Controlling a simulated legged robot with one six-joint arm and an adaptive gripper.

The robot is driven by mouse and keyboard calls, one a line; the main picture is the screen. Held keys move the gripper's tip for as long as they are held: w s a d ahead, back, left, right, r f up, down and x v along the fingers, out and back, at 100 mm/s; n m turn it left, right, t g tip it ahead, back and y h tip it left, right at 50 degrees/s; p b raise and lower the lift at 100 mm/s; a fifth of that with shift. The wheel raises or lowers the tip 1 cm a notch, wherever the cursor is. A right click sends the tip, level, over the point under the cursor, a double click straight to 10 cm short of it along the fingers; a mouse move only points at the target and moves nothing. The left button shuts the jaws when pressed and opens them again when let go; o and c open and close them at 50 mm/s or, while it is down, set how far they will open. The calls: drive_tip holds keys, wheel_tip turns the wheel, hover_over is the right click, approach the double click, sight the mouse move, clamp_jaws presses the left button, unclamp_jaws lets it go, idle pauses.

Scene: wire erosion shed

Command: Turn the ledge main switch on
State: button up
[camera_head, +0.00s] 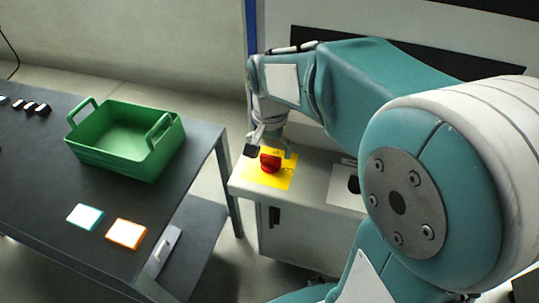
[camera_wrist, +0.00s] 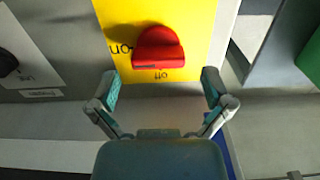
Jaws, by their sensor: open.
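The main switch is a red rotary knob (camera_head: 270,161) on a yellow plate (camera_head: 281,182), set on the pale ledge (camera_head: 243,180). In the wrist view the red knob (camera_wrist: 158,48) shows near the top middle, with "on" printed to its left and "off" just below it on the yellow plate (camera_wrist: 199,30). I cannot clearly tell which word the knob points to. My gripper (camera_wrist: 160,90) is open and empty, its fingers spread wider than the knob and short of it in the picture. In the head view my gripper (camera_head: 269,152) is right by the knob.
A black knob (camera_head: 353,184) on a white plate (camera_head: 342,197) sits to the right on the ledge. On the left, a dark table (camera_head: 50,190) holds a green crate (camera_head: 110,158), a blue-edged card (camera_head: 85,216) and an orange-edged card (camera_head: 126,234). A gap separates table and ledge.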

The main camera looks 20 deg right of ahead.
sight(270, 157)
wheel_tip(270, 157, up, 10)
drive_tip(key=shift+f, duration=0.2)
idle(0.4)
drive_tip(key=s+f+n+t, duration=0.3)
drive_tip(key=s+n+t, duration=0.2)
drive_tip(key=s, duration=0.9)
drive_tip(key=shift+f+n+t, duration=0.3)
drive_tip(key=shift+f+n, duration=0.05)
drive_tip(key=shift+n, duration=0.85)
